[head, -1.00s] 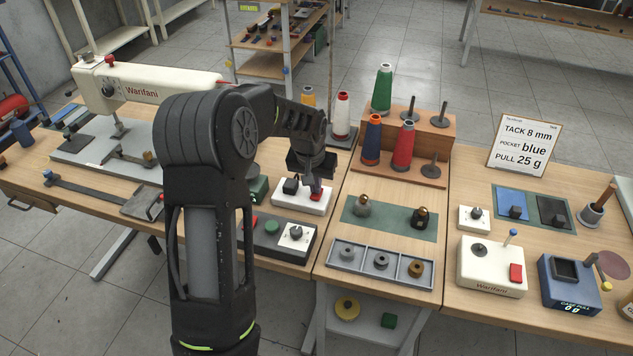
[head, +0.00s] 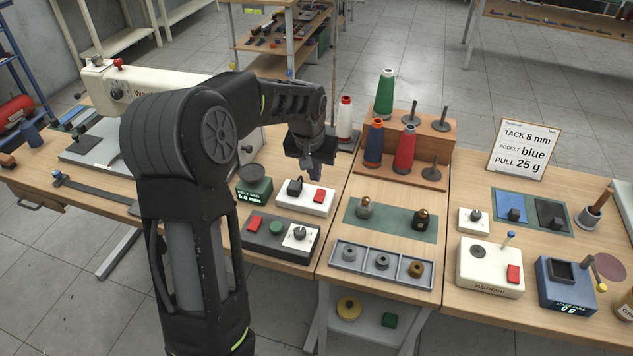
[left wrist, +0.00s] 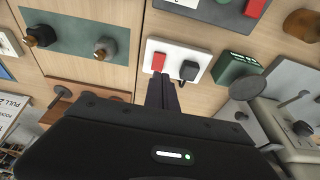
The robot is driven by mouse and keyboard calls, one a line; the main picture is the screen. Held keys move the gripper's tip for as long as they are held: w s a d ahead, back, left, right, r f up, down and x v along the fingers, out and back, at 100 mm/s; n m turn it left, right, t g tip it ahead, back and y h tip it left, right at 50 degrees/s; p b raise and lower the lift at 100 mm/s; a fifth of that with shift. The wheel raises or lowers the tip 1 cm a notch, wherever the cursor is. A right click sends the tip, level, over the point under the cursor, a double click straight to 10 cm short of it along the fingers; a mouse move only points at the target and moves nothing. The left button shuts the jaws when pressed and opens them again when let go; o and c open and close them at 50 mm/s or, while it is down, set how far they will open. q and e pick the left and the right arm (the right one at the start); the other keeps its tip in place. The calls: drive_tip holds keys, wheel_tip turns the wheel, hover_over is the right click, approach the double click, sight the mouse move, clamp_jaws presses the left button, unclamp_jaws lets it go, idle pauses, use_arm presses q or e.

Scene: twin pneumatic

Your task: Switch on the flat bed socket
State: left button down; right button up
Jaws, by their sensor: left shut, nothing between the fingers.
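The white flat socket (head: 305,204) lies on the middle of the bench, with a black plug (head: 295,187) at its left and a red rocker switch (head: 318,196) at its right. My left gripper (head: 313,177) is shut and empty, pointing down just above and behind the socket, apart from it. In the left wrist view the shut fingertips (left wrist: 163,80) are close to the red switch (left wrist: 158,62), beside the plug (left wrist: 189,70). The switch's tilt is too small to tell. My right gripper is not in view.
A green gauge box (head: 254,191) with a lit display stands left of the socket. A dark control box (head: 272,246) with a red switch lies in front. The thread spool stand (head: 440,140) is to the right. A sewing machine (head: 120,90) is behind my left arm.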

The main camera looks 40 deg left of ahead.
sight(318, 188)
use_arm(q)
drive_tip(key=v, duration=0.5)
drive_tip(key=shift+s+d+r, duration=0.1)
drive_tip(key=shift+s+r, duration=0.15)
drive_tip(key=shift+r, duration=0.05)
drive_tip(key=shift+w+a+r+t, duration=0.1)
drive_tip(key=shift+w+a+t, duration=0.25)
drive_tip(key=shift+a+t, duration=0.2)
drive_tip(key=p+x, duration=0.2)
drive_tip(key=x, duration=1.1)
drive_tip(key=shift+a+f, duration=0.2)
drive_tip(key=shift+f, duration=0.15)
drive_tip(key=shift+w+f, duration=0.15)
